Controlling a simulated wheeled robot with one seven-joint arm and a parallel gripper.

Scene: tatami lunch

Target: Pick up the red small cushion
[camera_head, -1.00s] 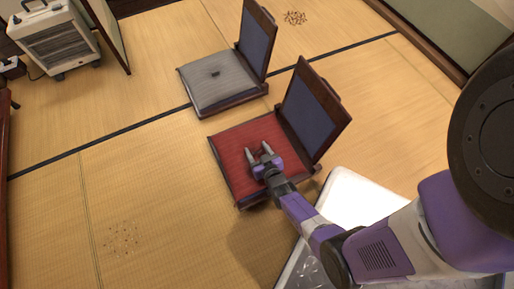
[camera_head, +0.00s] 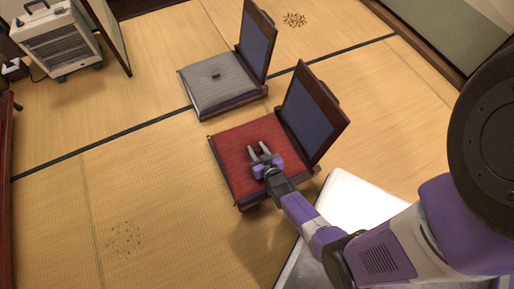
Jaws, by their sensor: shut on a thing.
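The red small cushion (camera_head: 232,151) lies on the seat of a dark wooden legless floor chair (camera_head: 312,113) with a blue-grey backrest, near the middle of the view. My gripper (camera_head: 257,149) is over the cushion's middle, coming from the lower right. Its two grey fingers point away from me and are shut on the red cushion, pinching its top. The cushion still looks flat on the seat. The fingers and purple palm hide part of it.
A second floor chair with a grey cushion (camera_head: 210,92) stands just behind. A pale tray-like surface (camera_head: 355,192) lies under my arm at lower right. A white heater (camera_head: 55,40) stands at upper left. Tatami at left is clear apart from small dark specks (camera_head: 125,238).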

